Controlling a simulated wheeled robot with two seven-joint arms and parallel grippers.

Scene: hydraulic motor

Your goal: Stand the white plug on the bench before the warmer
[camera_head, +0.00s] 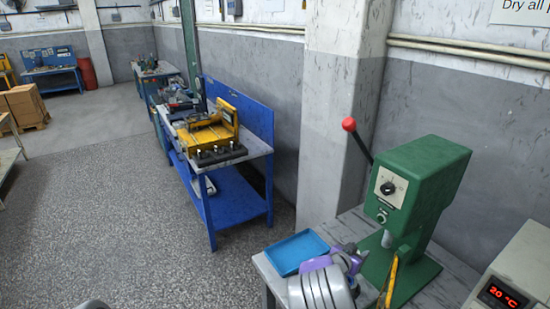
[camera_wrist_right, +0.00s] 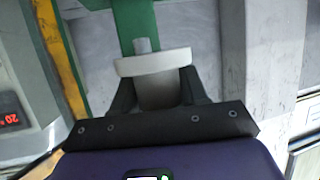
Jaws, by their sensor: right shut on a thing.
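My right gripper (camera_head: 350,249) reaches over the bench between the blue tray and the green press. In the right wrist view, its dark fingers (camera_wrist_right: 158,88) are shut on the white plug (camera_wrist_right: 152,64). The plug shows a wide flange with a short grey stem beyond it; its body is between the fingers. In the head view I cannot make out the plug, as my wrist hides it. The warmer (camera_head: 512,275), a pale box with a red "20 °C" display, stands at the lower right. It also shows in the right wrist view (camera_wrist_right: 22,110). My left gripper is not in view.
A green press (camera_head: 422,185) with a red-knobbed lever stands behind my right gripper. An upright yellow part (camera_head: 390,282) is near its base. A blue tray (camera_head: 296,250) lies at the bench's left. A blue workbench (camera_head: 233,180) stands further off.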

